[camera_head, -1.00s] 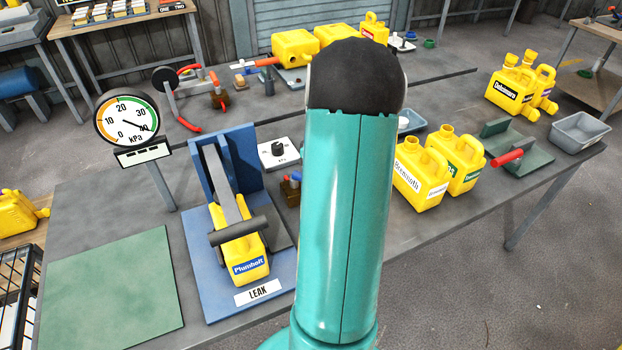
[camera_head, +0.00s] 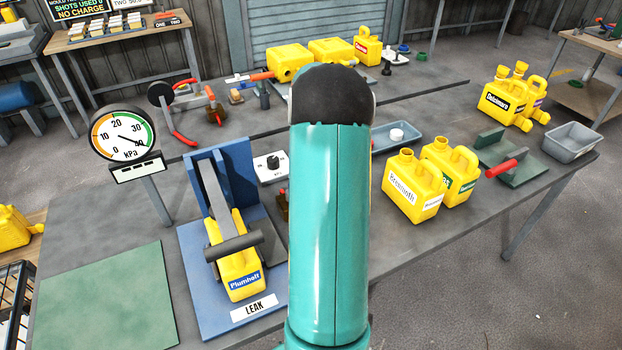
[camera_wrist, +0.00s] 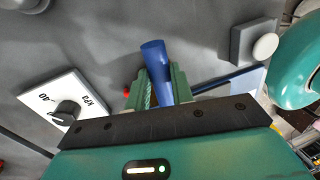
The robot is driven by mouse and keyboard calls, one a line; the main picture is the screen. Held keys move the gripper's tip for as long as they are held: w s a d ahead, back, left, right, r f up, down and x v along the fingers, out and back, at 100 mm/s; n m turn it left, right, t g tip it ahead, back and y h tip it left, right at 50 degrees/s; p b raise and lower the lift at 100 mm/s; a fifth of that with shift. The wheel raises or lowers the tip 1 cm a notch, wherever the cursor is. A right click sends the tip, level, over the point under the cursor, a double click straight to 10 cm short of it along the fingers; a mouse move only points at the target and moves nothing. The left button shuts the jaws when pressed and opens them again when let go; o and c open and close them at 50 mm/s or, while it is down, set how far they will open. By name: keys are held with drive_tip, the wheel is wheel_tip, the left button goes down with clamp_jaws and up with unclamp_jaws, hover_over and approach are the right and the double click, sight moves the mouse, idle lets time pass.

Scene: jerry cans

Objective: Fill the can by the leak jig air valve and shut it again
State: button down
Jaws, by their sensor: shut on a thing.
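The yellow can labelled Plumhoff (camera_head: 243,285) sits in the blue leak jig (camera_head: 195,295), under a grey arm and dark cross bar. The round kPa gauge (camera_head: 122,133) stands behind left, its needle near 40. A white kPa dial plate (camera_head: 270,167) stands right of the jig; it also shows in the wrist view (camera_wrist: 50,92). In the wrist view, my gripper (camera_wrist: 160,72) is shut on the blue air valve handle (camera_wrist: 153,52). A small red part (camera_wrist: 127,91) shows beside the left finger. My arm hides the gripper and most of the valve in the head view.
Two open yellow cans, one labelled Bexmoth (camera_head: 410,190), stand right of my arm beside a green jig with a red handle (camera_head: 502,168). A grey bin (camera_head: 572,143) stands at the right edge. A bare green mat (camera_head: 105,295) lies at front left.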

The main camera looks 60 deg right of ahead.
drive_tip(key=shift+w+d+r+n, duration=0.15)
drive_tip(key=shift+w+n, duration=0.1)
drive_tip(key=shift+n, duration=0.25)
drive_tip(key=c, duration=1.2)
unclamp_jaws()
drive_tip(key=shift+c, duration=0.2)
wheel_tip(320, 180, up, 13)
drive_tip(key=w+d, duration=0.1)
drive_tip(key=w, duration=0.1)
drive_tip(key=shift+w+d+r, duration=0.15)
drive_tip(key=shift+w+r, duration=0.05)
